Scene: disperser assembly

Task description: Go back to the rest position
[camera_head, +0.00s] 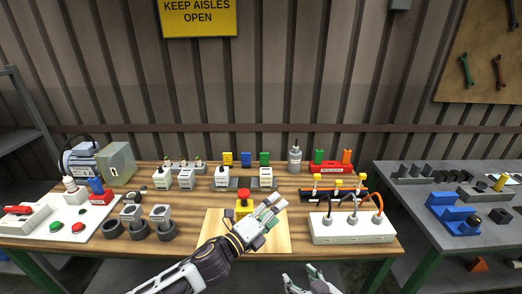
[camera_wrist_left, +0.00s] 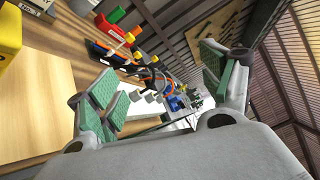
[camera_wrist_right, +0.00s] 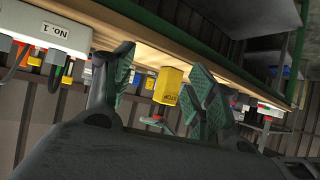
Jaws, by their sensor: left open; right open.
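My left gripper (camera_head: 270,214) reaches in from the lower left in the head view, over the pale wooden board (camera_head: 279,241) and just in front of the yellow stop-button box (camera_head: 243,208). Its fingers stand apart in the left wrist view (camera_wrist_left: 158,85), with nothing held between them. My right gripper (camera_head: 303,279) shows only in part at the bottom edge of the head view, in front of the table. In the right wrist view its fingers (camera_wrist_right: 160,80) are apart and empty. The stop-button box (camera_wrist_right: 168,87) appears upside down beyond them, clear of the fingers.
A white socket box with cables (camera_head: 350,230) stands right of the board. Small white devices and colored blocks line the wooden table's back. Grey cylindrical parts (camera_head: 163,231) and a white tray (camera_head: 50,235) are at left. A grey table (camera_head: 425,221) stands at right.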

